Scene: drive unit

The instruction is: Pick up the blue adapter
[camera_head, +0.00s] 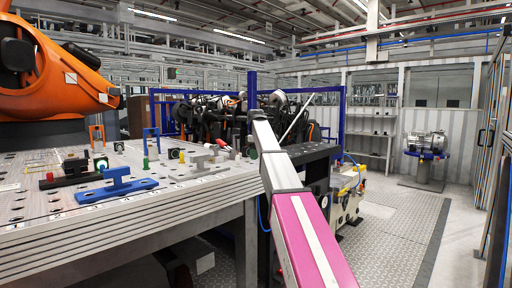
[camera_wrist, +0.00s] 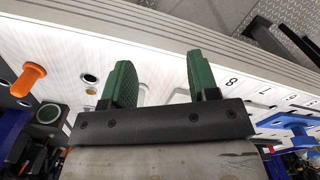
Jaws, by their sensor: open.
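The blue adapter (camera_head: 100,194) lies flat near the front edge of the perforated metal table in the head view, with a raised blue handle-like part on its base. In the wrist view a blue piece (camera_wrist: 292,135), which looks like the same adapter, shows at the right edge, partly cut off. My gripper (camera_wrist: 158,72) has two green fingers spread apart with nothing between them. It is over the table's edge strip, to the side of the blue piece and apart from it. In the head view my gripper is hard to make out at the far end of my arm.
The table (camera_head: 185,195) carries several small fixtures, including a red-and-black block (camera_head: 75,172), a blue arch (camera_head: 151,142) and a grey clamp (camera_head: 198,160). An orange peg (camera_wrist: 28,79) stands left in the wrist view. A large orange robot (camera_head: 55,75) stands behind the table.

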